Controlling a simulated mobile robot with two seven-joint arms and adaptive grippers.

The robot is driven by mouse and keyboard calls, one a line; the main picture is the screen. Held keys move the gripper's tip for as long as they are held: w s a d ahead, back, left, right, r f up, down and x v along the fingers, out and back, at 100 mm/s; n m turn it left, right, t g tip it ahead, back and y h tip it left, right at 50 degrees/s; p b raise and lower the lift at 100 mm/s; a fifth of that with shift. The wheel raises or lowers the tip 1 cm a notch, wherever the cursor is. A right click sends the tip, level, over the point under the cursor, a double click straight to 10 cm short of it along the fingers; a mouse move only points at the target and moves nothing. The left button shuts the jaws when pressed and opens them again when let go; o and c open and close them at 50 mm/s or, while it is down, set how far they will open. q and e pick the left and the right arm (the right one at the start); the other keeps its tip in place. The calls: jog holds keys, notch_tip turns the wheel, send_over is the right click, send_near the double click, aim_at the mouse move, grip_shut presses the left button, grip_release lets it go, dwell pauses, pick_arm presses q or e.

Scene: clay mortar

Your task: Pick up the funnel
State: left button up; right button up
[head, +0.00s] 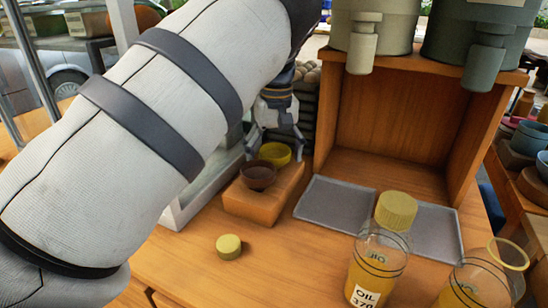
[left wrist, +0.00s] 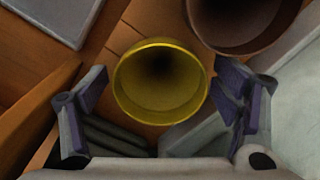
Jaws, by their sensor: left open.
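The yellow funnel (head: 274,153), round and wide-mouthed, stands on a small wooden block (head: 262,203), behind a brown bowl (head: 258,176). In the left wrist view the funnel (left wrist: 160,84) shows its open rim with a dark inside, between the spread fingers. My left gripper (head: 278,130) points down just above the funnel, open and empty. In the left wrist view, the fingers of my left gripper (left wrist: 162,82) stand on both sides of the rim, with a gap on each side. The funnel's lower part is hidden. My right gripper is out of view.
The brown bowl (left wrist: 238,22) is close to the right finger in the left wrist view. A wooden stand (head: 390,110) holding two dispensers, grey mats (head: 335,203), two oil bottles (head: 377,262) and a loose yellow cap (head: 229,246) are nearby.

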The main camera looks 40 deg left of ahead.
pick_arm(q)
jog(key=c, duration=1.1)
jog(key=shift+r, duration=0.1)
notch_tip(320, 180, up, 15)
jog(key=shift+p, duration=0.35)
